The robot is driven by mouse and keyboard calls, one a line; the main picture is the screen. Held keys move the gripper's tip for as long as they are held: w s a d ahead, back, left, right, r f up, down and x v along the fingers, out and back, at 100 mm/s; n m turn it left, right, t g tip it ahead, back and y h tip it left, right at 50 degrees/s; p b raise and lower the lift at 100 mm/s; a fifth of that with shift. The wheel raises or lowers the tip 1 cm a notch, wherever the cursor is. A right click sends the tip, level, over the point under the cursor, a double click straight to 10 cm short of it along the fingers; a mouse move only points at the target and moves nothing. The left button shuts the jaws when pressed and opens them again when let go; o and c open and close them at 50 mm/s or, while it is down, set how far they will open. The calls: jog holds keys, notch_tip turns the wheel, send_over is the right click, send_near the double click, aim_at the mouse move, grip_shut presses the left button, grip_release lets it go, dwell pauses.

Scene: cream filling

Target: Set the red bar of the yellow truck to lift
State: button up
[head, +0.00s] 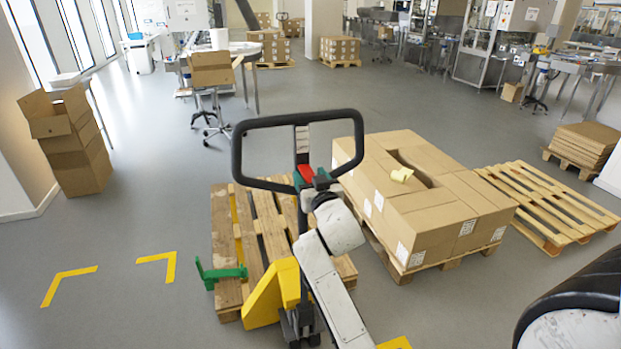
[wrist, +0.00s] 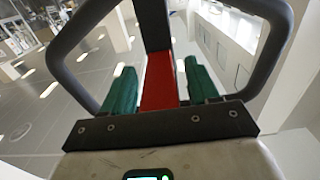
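The yellow truck (head: 272,296) stands at the wooden pallet, its black loop handle (head: 240,150) raised towards me. The red bar (head: 306,172) sits inside the loop, at the lower middle. In the wrist view the red bar (wrist: 161,82) runs up between my two green fingers. My gripper (head: 312,180) is at the red bar, with one finger on each side. In the wrist view my gripper (wrist: 162,88) looks open, with a narrow gap between each finger and the bar. The bar's lower end is hidden by my gripper's dark front edge.
The wooden pallet (head: 223,240) lies under the truck, with a green bracket (head: 222,273) at its left. Large cartons (head: 430,212) on another pallet stand close on the right. An empty pallet (head: 550,205) lies further right. Stacked boxes (head: 75,150) stand left.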

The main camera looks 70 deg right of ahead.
grip_shut()
dwell(0.3)
jog(key=f+b, duration=0.1)
jog(key=b, duration=0.3)
jog(key=shift+f+t, duration=0.1)
jog(key=shift+t, duration=0.3)
jog(key=b, duration=0.2)
jog(key=shift+f+h+b, duration=0.15)
jog(key=shift+h+b, duration=0.15)
jog(key=shift+h, duration=0.1)
jog(key=f+t+h+b, duration=0.1)
jog(key=b, duration=0.8)
jog(key=shift+w+f+t+h, duration=0.1)
jog(key=shift+t+h, duration=0.3)
jog(key=shift+d+b, duration=0.1)
jog(key=shift+b, duration=1.05)
